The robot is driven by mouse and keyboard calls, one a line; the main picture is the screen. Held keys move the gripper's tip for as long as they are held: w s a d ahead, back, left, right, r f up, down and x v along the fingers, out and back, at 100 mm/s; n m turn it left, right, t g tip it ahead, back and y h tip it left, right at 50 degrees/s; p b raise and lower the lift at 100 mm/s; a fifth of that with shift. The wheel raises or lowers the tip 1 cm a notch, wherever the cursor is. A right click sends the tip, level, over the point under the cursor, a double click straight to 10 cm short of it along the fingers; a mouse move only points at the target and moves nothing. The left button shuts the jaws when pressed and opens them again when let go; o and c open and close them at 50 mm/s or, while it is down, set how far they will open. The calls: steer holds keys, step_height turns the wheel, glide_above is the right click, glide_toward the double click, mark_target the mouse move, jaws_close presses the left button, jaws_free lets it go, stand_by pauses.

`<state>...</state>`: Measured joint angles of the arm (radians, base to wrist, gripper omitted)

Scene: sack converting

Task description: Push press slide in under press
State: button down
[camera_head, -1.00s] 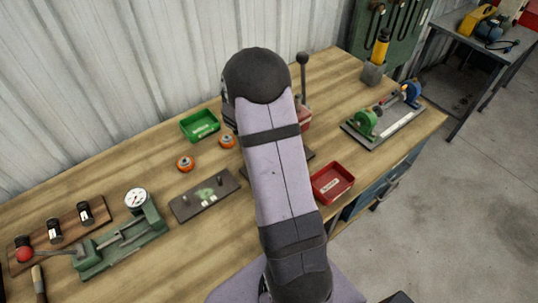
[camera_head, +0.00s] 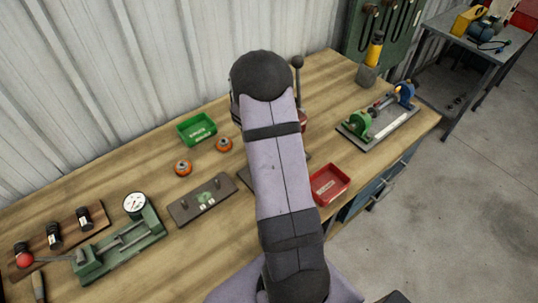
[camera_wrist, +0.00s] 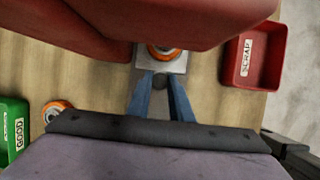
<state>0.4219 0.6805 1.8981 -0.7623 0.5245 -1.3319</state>
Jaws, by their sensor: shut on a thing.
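In the wrist view the red press (camera_wrist: 185,18) fills the top of the picture. The press slide (camera_wrist: 147,64), a pale metal plate, reaches out from below it. An orange-rimmed wheel (camera_wrist: 164,53) sits on the slide, partly hidden by the press. My gripper (camera_wrist: 162,80) has its two blue fingers closed around the slide's dark round knob (camera_wrist: 160,84). In the head view my arm hides the gripper, the slide and most of the press; a strip of red press body (camera_head: 302,121) and its lever (camera_head: 298,75) show at the right.
A red scrap tray (camera_head: 330,185) is at the right. A dial gauge fixture (camera_head: 121,241) stands front left.

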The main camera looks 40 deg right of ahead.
steer(key=c, duration=1.6)
jaws_free()
steer(key=shift+d, duration=0.3)
steer(key=shift+a+r, duration=0.15)
steer(key=b+v, duration=0.1)
steer(key=v, duration=0.6)
